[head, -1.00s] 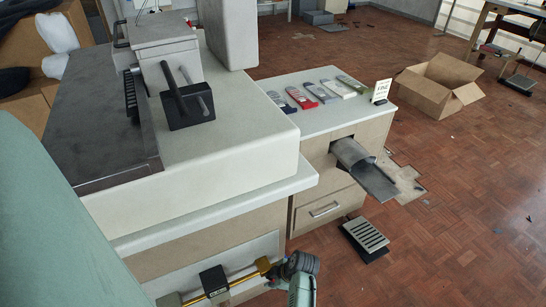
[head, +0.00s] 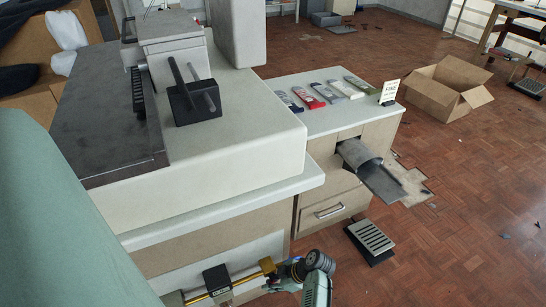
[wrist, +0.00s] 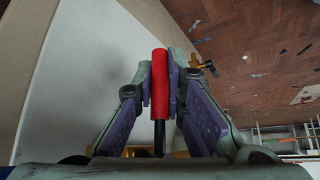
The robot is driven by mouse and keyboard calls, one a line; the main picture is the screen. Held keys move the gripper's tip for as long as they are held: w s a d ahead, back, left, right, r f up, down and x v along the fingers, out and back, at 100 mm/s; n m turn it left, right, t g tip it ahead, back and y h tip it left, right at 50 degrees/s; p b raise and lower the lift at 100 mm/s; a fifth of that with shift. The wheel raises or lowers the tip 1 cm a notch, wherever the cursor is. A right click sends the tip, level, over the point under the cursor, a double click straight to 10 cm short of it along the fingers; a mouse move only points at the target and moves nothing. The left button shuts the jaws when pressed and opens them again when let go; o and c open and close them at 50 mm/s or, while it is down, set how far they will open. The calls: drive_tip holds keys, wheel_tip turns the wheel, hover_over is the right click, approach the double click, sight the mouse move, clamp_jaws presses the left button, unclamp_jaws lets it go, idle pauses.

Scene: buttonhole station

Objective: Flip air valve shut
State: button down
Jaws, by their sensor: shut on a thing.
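The air valve's red lever handle (wrist: 159,82) stands lengthwise in the wrist view, with a dark stem below it. My gripper (wrist: 161,72) has its two purple-and-green fingers on either side of the handle and is shut on it. In the head view the brass air pipe (head: 247,278) with a black labelled block (head: 217,281) runs along the lower front of the machine cabinet. My wrist is at the pipe's right end in the head view. The red handle and my fingertips cannot be made out there.
The pale cabinet panel (wrist: 85,75) is close on the left in the wrist view. A machine (head: 215,135) stands above the pipe. Open parquet floor lies further right.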

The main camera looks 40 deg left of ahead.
drive_tip(key=c, duration=1.6)
unclamp_jaws()
drive_tip(key=shift+c, duration=0.2)
drive_tip(key=v, duration=1.2)
